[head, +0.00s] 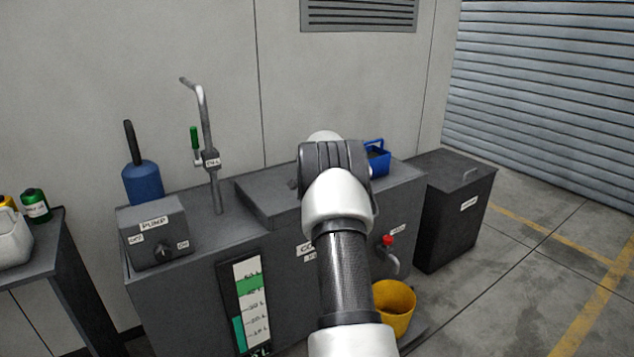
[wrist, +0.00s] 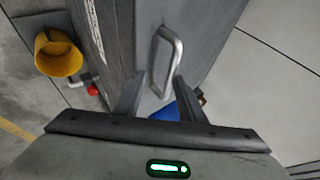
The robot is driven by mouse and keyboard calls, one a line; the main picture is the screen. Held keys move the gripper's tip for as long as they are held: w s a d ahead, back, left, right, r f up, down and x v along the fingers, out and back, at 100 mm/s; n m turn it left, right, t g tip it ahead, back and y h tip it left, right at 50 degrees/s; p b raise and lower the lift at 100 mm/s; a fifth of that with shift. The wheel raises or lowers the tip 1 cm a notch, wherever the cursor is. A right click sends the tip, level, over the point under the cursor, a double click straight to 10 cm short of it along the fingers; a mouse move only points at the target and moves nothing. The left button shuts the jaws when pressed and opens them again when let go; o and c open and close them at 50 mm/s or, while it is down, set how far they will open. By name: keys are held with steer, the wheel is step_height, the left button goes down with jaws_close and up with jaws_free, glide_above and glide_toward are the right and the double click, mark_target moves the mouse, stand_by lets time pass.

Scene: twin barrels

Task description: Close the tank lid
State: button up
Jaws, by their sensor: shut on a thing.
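The grey tank (head: 190,280) stands against the wall in the head view. Its dark lid (head: 262,205) lies low and roughly flat on the tank top; I cannot tell whether it is fully seated. In the wrist view a metal loop handle (wrist: 166,50) stands on the grey lid surface. The two fingers of my gripper (wrist: 158,85) are at the near end of this handle, shut on it. In the head view my arm hides the gripper, the handle and the lid's right part.
A yellow bucket (head: 396,308) stands under a red-handled tap (head: 388,241).

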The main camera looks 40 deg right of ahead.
steer(key=p+v, duration=0.2)
steer(key=v, duration=1.5)
steer(key=shift+p, duration=0.3)
steer(key=shift+s+r, duration=0.1)
steer(key=shift+s, duration=0.05)
steer(key=shift+a, duration=0.1)
steer(key=s+a+r+n+y, duration=0.1)
steer(key=s+a+r+n, duration=0.25)
steer(key=a, duration=0.45)
steer(key=s+a+r+n+y, duration=0.1)
steer(key=s+a+r+n, duration=0.25)
steer(key=a, duration=0.45)
steer(key=s+a+r+n+y, duration=0.1)
steer(key=s+a+r+n, duration=0.2)
steer(key=a, duration=0.5)
steer(key=s+a+f+n+g+y, duration=0.1)
steer(key=s+a+f+n, duration=0.1)
steer(key=s+a+n, duration=0.65)
steer(key=s+a+f+n+g+y, duration=0.15)
steer(key=s+a, duration=0.45)
steer(key=s, duration=0.8)
step_height(320, 180, up, 22)
steer(key=s+p, duration=0.1)
steer(key=p, duration=2.1)
steer(key=shift+r+t+p, duration=0.15)
steer(key=shift+t+p, duration=0.15)
steer(key=shift+t, duration=0.05)
